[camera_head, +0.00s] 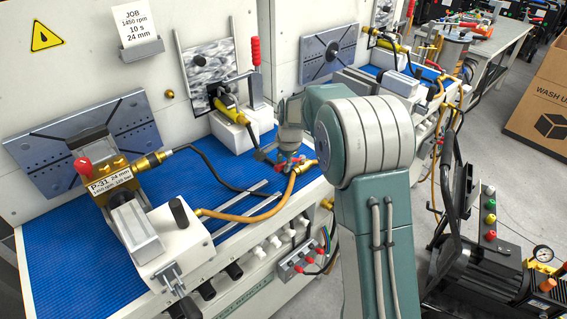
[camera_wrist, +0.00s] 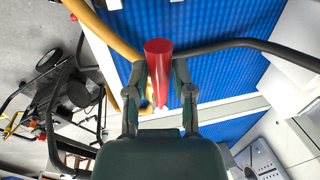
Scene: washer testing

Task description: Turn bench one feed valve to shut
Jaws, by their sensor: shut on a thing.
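The feed valve's red handle (camera_wrist: 158,62) shows in the wrist view between the two dark fingers of my gripper (camera_wrist: 160,78), which is shut on it. In the head view the valve (camera_head: 300,163) is a small brass fitting with red on it at the right front of the near bench, with the orange hose joined to it. My gripper (camera_head: 284,160) is at the valve there, partly hidden by my arm. The handle's exact angle to the pipe cannot be told. The near bench's blue mat (camera_head: 70,240) lies under these parts.
An orange hose (camera_head: 245,216) and a black cable (camera_head: 215,172) run across the mat near the valve. The P-31 fixture (camera_head: 110,180) stands at left. A cart (camera_head: 490,270) is at right on the floor.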

